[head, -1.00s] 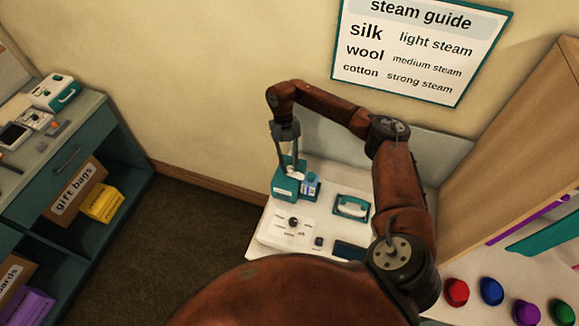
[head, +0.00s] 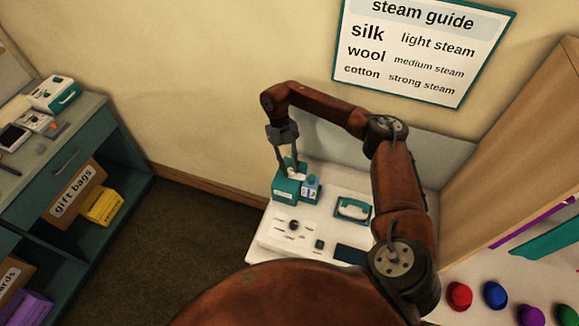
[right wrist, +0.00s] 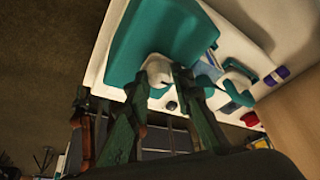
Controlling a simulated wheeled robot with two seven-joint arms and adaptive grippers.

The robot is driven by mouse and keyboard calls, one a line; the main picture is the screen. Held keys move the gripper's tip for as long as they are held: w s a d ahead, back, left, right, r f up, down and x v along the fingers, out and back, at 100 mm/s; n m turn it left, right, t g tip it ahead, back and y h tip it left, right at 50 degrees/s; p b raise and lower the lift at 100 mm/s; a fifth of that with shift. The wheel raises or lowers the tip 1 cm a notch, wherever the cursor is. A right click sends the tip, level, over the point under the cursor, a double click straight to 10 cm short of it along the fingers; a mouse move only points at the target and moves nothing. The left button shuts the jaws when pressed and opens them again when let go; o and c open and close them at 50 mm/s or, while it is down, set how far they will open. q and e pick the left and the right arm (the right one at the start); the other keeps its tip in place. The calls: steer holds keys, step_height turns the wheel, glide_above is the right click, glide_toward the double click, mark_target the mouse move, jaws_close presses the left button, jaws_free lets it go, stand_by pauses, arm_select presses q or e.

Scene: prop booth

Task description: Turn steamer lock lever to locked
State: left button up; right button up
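The steamer appears to be the teal box (head: 287,190) with a white label, at the back left of the white table (head: 262,240). In the right wrist view its teal body (right wrist: 150,38) fills the top. A small white part (right wrist: 158,70), which may be the lock lever, shows on it near my fingertips. My right gripper (head: 288,168) points down over the steamer's top. Its fingers (right wrist: 160,84) are apart, with the white part between or just beyond them; I cannot tell whether they touch it. The lever's setting is unreadable. My left gripper is out of view.
A blue-labelled bottle (head: 310,188) stands close right of the steamer. A teal-framed item (head: 353,209) and a white panel with a black knob (head: 293,225) are nearby. A wooden panel (head: 520,150) bounds the right; a steam guide poster (head: 425,45) hangs behind.

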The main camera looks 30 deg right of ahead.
steer(key=o, duration=0.4)
steer(key=shift+c, duration=0.2)
steer(key=v, duration=1.2)
